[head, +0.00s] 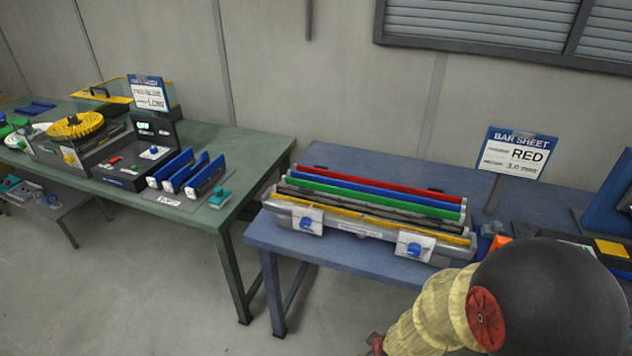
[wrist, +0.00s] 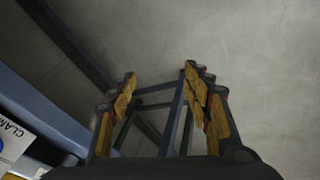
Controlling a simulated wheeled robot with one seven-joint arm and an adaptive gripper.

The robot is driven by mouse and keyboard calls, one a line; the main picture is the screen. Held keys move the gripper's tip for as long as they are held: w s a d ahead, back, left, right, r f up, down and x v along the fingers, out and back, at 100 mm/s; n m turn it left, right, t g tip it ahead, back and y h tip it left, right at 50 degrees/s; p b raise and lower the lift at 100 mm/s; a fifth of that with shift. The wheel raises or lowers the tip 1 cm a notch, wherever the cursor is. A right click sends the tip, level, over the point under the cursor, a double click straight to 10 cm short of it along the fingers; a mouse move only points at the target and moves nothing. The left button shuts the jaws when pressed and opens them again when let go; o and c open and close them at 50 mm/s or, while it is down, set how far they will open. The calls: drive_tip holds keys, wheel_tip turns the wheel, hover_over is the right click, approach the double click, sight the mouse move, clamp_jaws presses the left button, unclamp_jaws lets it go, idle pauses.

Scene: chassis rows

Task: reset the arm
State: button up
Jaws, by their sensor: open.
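My gripper (wrist: 158,92) shows in the wrist view with its two yellow-padded fingers spread apart. Nothing is between them. They point down toward the grey floor, beside the blue edge of a table. In the head view my arm shows at the lower right, in front of the blue table (head: 270,237); the gripper's fingers cannot be made out there.
A rack (head: 345,234) with red, blue, green and dark bars stands on the blue table. A sign reading "BAR SHEET RED" (head: 515,155) stands behind it. A green table (head: 245,150) with machines is at left. Open floor (head: 120,290) lies in front.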

drive_tip(key=s+d+r+m, duration=0.1)
drive_tip(key=s+r+m, duration=0.2)
drive_tip(key=r, duration=0.8)
drive_tip(key=s+d+r+m, duration=0.1)
drive_tip(key=s+r+m, duration=0.2)
drive_tip(key=r, duration=0.9)
drive_tip(key=s+d+r+m+t, duration=0.1)
drive_tip(key=s+r+m, duration=0.2)
drive_tip(key=r, duration=0.9)
drive_tip(key=s, duration=0.3)
drive_tip(key=shift+s+r, duration=0.15)
drive_tip(key=shift+s, duration=0.2)
drive_tip(key=shift+a, duration=0.15)
